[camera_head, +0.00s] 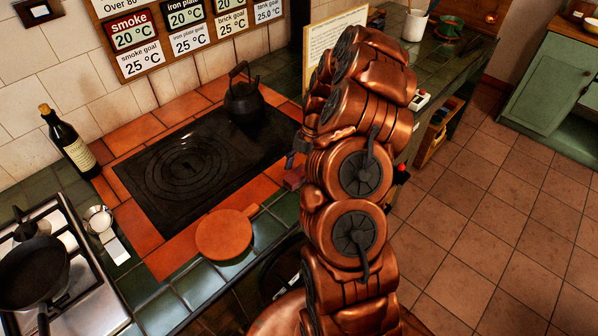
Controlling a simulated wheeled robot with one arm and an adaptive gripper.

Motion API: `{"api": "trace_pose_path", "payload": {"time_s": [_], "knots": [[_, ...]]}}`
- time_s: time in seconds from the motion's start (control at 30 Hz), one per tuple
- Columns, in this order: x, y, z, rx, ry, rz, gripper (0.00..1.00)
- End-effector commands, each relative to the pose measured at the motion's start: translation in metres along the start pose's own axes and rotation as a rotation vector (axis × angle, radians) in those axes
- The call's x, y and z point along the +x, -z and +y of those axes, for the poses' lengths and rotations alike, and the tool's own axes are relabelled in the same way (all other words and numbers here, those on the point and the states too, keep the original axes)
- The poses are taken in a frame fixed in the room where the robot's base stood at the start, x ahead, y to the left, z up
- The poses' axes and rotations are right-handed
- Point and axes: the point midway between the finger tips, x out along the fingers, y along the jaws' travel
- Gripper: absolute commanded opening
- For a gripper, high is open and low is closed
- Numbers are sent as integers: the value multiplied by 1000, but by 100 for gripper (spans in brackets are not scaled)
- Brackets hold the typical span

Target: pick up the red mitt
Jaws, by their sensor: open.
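A small dark red shape (293,177) shows at the left edge of my copper arm, over the back right of the hearth. It may be part of the red mitt, but most of it is hidden behind the arm and I cannot tell for sure. My gripper (297,155) is mostly hidden behind the arm; only dark parts stick out on the left, just above the red shape. It is open. I cannot tell whether it touches the red shape. Another small bright red patch shows right of the arm, too small to name.
A black kettle (243,97) stands on the black hearth plate (160,190). A round orange board (224,236) lies on the front tiles. A dark bottle (70,142) and a stove with a pan (32,275) are at left. A white mug (414,26) stands on the far counter. The tiled floor at right is clear.

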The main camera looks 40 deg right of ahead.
Motion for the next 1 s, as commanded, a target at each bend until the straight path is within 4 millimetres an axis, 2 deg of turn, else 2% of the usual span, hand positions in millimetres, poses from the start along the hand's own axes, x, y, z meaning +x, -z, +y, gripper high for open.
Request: {"api": "trace_pose_path", "payload": {"time_s": [0.13, 0.33, 0.77, 1.0], "knots": [[8, 0, 0, 0, 0, 0, 73], [9, 0, 0, 0, -2, 0, 72], [9, 0, 0, 0, -1, 0, 27], [9, 0, 0, 0, -1, 0, 26]]}}
